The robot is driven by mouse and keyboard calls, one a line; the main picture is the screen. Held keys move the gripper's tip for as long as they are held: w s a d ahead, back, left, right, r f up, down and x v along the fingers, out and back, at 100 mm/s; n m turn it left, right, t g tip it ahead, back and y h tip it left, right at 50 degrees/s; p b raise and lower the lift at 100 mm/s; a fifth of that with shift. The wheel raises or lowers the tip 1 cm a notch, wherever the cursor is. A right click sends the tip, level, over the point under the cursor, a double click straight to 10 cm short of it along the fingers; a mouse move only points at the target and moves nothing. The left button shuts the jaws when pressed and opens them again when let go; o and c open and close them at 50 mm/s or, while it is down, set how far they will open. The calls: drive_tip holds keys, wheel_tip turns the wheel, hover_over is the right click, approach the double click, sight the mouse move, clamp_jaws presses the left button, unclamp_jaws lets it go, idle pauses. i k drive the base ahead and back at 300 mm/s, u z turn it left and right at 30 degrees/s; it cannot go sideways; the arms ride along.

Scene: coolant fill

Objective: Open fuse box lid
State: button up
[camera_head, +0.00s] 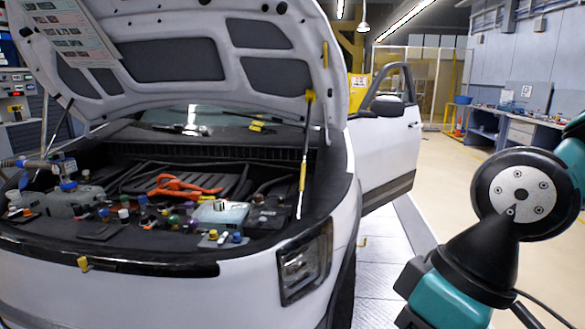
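The white car's engine bay (180,195) is open in front of me, under its raised hood (170,45). I cannot tell for certain which part is the fuse box. A pale blue-grey box (221,213) sits at the right of the bay, and a small dark box (268,216) is beside it. Whether either has a lid, open or shut, is too small to tell. My gripper is not in view; only links of my arm show at the right, apart from the car.
Orange cables (178,187) and several coloured caps crowd the bay. A yellow-ended hood strut (304,150) stands at its right side. The car door (390,135) is open. Bare floor (445,195) lies right of the car, with a workbench (520,130) behind.

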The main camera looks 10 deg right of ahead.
sight(267, 215)
drive_tip(key=k, duration=0.6)
drive_tip(key=u, duration=0.6)
drive_tip(key=i, duration=1.55)
drive_tip(key=z, duration=0.5)
